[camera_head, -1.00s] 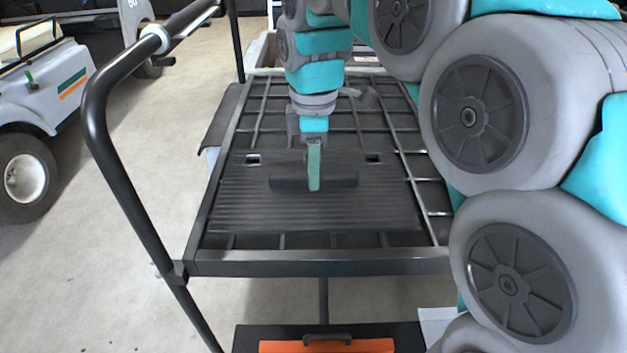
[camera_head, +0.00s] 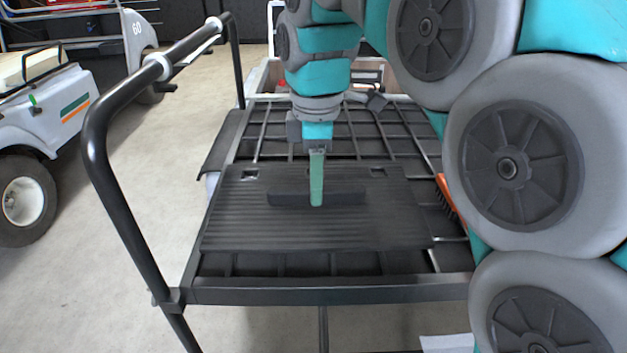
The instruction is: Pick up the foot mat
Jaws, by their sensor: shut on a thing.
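The foot mat (camera_head: 260,228) is a black ribbed sheet with small slots near its far edge and a raised dark grip bar in its middle. It shows above the slatted top of the cart, and the gap under it is hard to judge. My gripper (camera_head: 317,200), with green fingers pointing down, is shut on the mat's grip bar. The far finger is hidden.
The cart's slatted rack (camera_head: 330,290) has a raised front rim. A black push handle (camera_head: 100,150) rises at the left. An orange-backed brush (camera_head: 446,192) lies at the right, partly behind my arm. A white golf cart (camera_head: 60,110) stands at the far left.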

